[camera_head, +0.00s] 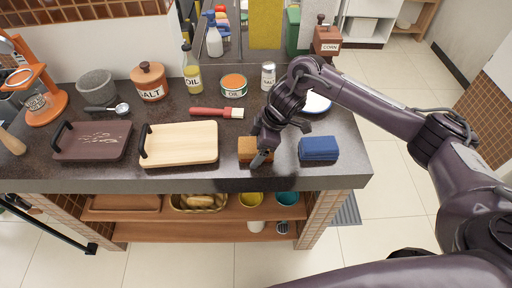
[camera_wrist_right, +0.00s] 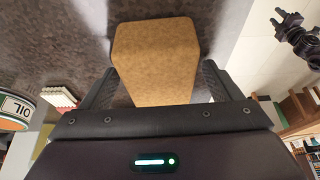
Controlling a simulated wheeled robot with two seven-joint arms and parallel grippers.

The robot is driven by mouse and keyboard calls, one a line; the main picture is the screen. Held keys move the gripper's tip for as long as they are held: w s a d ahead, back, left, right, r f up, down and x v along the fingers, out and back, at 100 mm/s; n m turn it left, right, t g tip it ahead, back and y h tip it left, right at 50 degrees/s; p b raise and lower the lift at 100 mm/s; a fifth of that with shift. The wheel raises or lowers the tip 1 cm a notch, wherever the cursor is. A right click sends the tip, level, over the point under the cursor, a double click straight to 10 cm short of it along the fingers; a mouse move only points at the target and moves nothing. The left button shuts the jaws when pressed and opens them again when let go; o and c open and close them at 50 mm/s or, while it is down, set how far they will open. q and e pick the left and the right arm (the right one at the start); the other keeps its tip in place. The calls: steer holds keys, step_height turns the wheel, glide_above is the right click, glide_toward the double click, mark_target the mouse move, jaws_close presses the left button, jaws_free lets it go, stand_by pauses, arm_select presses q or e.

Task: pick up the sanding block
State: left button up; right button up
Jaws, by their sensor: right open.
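The sanding block is a brown, grainy block (camera_head: 247,145) on the dark counter near its front edge. In the right wrist view it fills the upper middle (camera_wrist_right: 155,60). My right gripper (camera_head: 260,152) is down over it, partly covering it in the head view. In the wrist view the fingers of the right gripper (camera_wrist_right: 158,84) are apart, one on each side of the block's near end. Whether either finger touches it I cannot tell. My left gripper does not show in the head view.
A blue block (camera_head: 319,149) lies just right of the gripper. A wooden board (camera_head: 185,143) lies to the left, with a brush (camera_head: 215,112) behind it. The counter's front edge is close.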

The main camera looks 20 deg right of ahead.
steer(key=shift+c, duration=0.3)
steer(key=c, duration=1)
steer(key=shift+r, duration=0.1)
steer(key=shift+r, duration=0.2)
step_height(320, 180, up, 20)
steer(key=shift+p, duration=0.8)
